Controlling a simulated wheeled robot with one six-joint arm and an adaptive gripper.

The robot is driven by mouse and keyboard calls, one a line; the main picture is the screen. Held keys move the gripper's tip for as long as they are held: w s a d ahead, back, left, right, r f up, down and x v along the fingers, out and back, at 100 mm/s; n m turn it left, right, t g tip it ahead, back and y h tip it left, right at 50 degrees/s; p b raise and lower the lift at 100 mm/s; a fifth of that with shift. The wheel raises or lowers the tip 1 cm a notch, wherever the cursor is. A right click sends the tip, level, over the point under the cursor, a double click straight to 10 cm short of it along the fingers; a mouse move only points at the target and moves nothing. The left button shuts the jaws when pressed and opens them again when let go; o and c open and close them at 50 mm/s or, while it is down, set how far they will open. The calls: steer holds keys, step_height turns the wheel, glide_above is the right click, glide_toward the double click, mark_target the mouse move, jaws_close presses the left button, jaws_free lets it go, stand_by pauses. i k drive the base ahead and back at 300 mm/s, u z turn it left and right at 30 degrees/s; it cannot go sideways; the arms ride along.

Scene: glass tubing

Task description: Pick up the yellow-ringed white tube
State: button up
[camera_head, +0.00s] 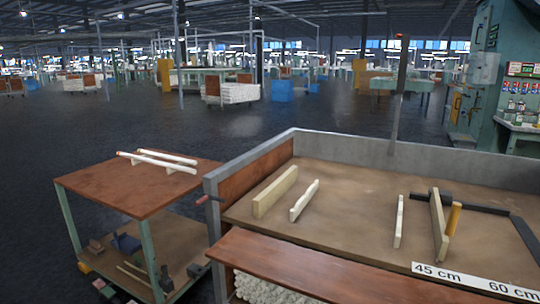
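Two slim white tubes lie side by side on the reddish-brown top of a side table (110,194) at the left. The rear tube (170,157) is a little shorter in view than the front tube (150,160). Both rest slightly raised on low pale supports. The picture is too small to tell whether a yellow ring sits on either tube. My gripper is not in the picture.
A walled workbench (345,190) fills the right, with upright pale strips (276,192), a yellow cylinder (454,218) and a label (475,281) reading 45 cm and 60 cm. Dark floor (120,125) is open behind the side table. Its lower shelf holds clutter.

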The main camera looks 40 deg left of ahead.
mark_target(179, 160)
steer(key=u, duration=0.4)
steer(key=k, duration=1)
steer(key=u, duration=2.3)
steer(key=i, duration=2.85)
steer(key=z, duration=1.15)
steer(key=i, duration=0.35)
steer(key=z, duration=3.25)
steer(key=k, duration=0.5)
steer(key=z, duration=0.1)
